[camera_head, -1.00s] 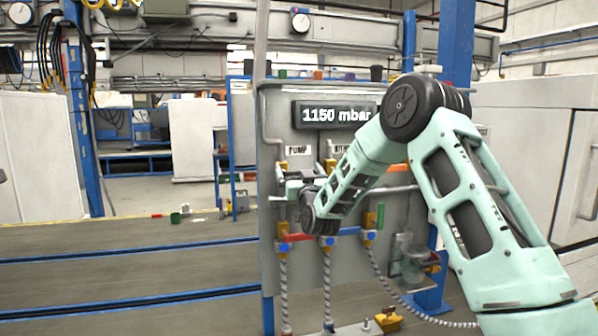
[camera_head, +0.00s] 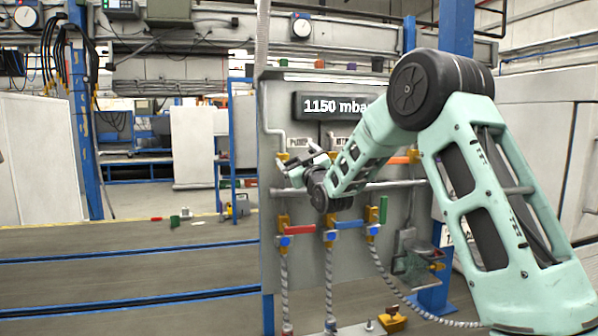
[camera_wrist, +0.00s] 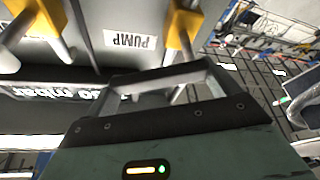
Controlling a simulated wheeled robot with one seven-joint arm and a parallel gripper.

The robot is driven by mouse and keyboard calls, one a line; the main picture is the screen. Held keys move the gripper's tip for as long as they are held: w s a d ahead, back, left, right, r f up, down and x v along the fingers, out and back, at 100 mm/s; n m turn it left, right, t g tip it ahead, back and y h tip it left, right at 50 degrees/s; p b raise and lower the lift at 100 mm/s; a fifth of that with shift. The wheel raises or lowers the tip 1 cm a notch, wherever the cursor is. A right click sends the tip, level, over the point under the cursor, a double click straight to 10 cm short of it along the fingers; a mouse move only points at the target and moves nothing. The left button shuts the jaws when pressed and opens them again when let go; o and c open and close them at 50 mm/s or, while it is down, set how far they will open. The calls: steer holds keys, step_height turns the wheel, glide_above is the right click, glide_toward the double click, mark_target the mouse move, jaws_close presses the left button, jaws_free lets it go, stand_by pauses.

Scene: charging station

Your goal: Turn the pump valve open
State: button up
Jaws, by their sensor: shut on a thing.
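The panel (camera_head: 350,250) carries the PUMP label (camera_head: 300,142), which appears upside down in the wrist view (camera_wrist: 130,40). The pump valve's yellow body (camera_head: 283,157) is left of and below the label; in the wrist view I see it (camera_wrist: 183,25) just beyond my fingers. My gripper (camera_head: 308,157) is at this valve, tilted, with its jaws shut on the handle. The handle itself is mostly hidden by the fingers. In the wrist view my gripper (camera_wrist: 160,78) spans the lower middle. The display (camera_head: 335,106) reads 1150 mbar, partly covered by my arm.
Lower valves have a red handle (camera_head: 299,230), a blue handle (camera_head: 348,225) and a green handle (camera_head: 383,210). A grey horizontal pipe (camera_head: 400,184) crosses the panel near my wrist. Another yellow valve part (camera_wrist: 25,15) shows in the wrist view. Open floor lies left of the panel.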

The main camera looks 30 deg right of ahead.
steer(key=n+b, duration=0.1)
steer(key=n+y+b, duration=0.1)
steer(key=n, duration=0.1)
steer(key=a+n+y+b, duration=0.1)
steer(key=n, duration=0.1)
steer(key=shift+w+r+g, duration=0.1)
steer(key=shift+r+g, duration=0.15)
steer(key=shift+g, duration=0.05)
steer(key=n+b, duration=0.1)
steer(key=a+n+y, duration=0.1)
steer(key=n, duration=0.1)
steer(key=shift+w+r+n+g+b, duration=0.2)
steer(key=shift+n+g+b, duration=0.1)
steer(key=shift+g+b, duration=0.1)
steer(key=n, duration=0.2)
steer(key=a+n+g+y+b, duration=0.1)
steer(key=shift+w+r+n, duration=0.1)
steer(key=shift+r+n, duration=0.05)
steer(key=shift+n, duration=0.25)
steer(key=shift+w+a+n+g, duration=0.1)
steer(key=shift+a+n+g, duration=0.2)
steer(key=shift+n, duration=0.4)
steer(key=shift+w+a+n+g, duration=0.1)
steer(key=shift+n+g, duration=0.3)
steer(key=shift+n, duration=0.3)
